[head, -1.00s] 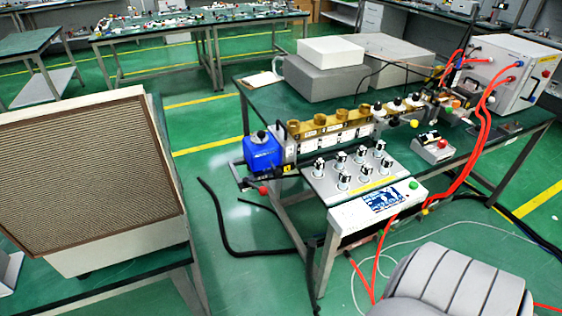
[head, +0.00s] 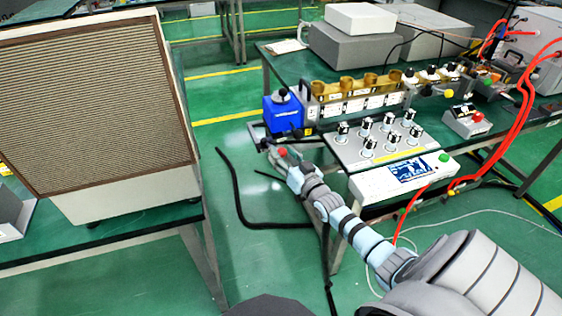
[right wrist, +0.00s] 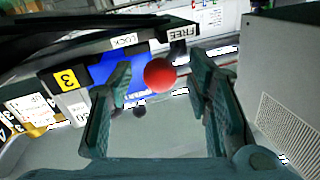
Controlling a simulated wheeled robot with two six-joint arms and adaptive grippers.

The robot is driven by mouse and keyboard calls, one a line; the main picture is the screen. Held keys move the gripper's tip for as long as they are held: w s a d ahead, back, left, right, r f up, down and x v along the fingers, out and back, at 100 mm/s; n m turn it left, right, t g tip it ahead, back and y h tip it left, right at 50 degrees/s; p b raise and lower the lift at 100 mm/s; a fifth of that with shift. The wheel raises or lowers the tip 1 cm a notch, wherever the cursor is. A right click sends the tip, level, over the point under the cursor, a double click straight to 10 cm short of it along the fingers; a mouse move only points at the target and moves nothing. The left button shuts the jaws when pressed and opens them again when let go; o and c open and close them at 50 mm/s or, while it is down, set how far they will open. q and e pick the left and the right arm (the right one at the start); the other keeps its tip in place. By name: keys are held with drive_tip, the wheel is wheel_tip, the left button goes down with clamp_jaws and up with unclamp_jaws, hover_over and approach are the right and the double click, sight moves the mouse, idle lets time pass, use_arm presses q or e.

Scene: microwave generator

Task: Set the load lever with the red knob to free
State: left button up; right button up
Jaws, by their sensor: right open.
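The red knob (right wrist: 159,75) of the load lever shows in the right wrist view between the spread fingers of my right gripper (right wrist: 165,97). The fingers look apart from it. A dark bar behind it carries a LOCK label (right wrist: 123,40) and a FREE label (right wrist: 182,32). The knob appears below and between these labels; the lever's exact setting cannot be told. In the head view my right gripper (head: 277,153) is at the bench's near left corner, largely covering the knob, below the blue unit (head: 283,115). My left gripper is out of view.
A control panel with several knobs (head: 365,141) and a white display box (head: 395,178) lie right of my gripper. A large vented cabinet (head: 95,110) stands on another bench at left. Black cable (head: 240,205) lies on the floor between.

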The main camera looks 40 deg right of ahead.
drive_tip(key=shift+w+f+b, duration=0.25)
drive_tip(key=shift+w+b, duration=0.05)
drive_tip(key=shift+w, duration=0.25)
drive_tip(key=shift+w+d+r, duration=0.1)
drive_tip(key=shift+w+r, duration=0.1)
drive_tip(key=shift+w, duration=0.1)
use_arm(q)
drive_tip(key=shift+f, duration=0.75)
use_arm(e)
clamp_jaws()
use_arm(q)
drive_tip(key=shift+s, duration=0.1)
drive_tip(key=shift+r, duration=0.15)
use_arm(e)
drive_tip(key=shift+s+r, duration=0.1)
